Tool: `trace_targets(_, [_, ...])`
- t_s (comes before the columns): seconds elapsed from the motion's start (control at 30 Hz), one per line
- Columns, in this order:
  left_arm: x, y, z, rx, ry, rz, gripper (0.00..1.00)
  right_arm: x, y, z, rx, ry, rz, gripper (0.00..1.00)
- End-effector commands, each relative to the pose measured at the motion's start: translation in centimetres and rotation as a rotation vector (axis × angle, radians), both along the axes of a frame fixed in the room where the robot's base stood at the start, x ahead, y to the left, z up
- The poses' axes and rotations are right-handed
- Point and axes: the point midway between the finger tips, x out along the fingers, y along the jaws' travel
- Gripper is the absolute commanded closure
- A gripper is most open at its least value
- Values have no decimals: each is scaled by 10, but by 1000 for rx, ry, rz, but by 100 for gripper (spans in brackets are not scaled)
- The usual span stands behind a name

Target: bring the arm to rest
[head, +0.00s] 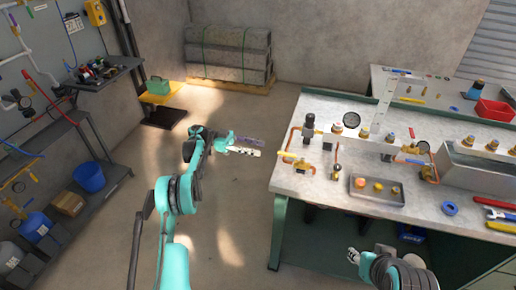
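My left arm reaches up from the bottom of the head view. Its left gripper (262,147) is over the bare floor, just left of the workbench (284,181) and apart from it. Its two fingers point right with a gap between them, and nothing shows in the gap. My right arm shows at the bottom right, low in front of the bench. Its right gripper (351,254) is small and partly seen near the bench's front side; I cannot tell whether its fingers are apart.
The bench carries brass valves and copper pipes, a grey tray (391,199) with small fittings, and a blue ring (449,208). A red bin (495,111) stands behind. A shelf rack with a blue bucket (89,177) is at left. The floor between is clear.

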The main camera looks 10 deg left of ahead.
Motion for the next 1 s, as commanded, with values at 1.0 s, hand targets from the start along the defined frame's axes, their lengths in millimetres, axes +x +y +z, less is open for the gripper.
trace_targets(1.0, [70, 6, 362, -318, -359, 1244, 65, 0, 0, 0, 0, 0, 0, 60])
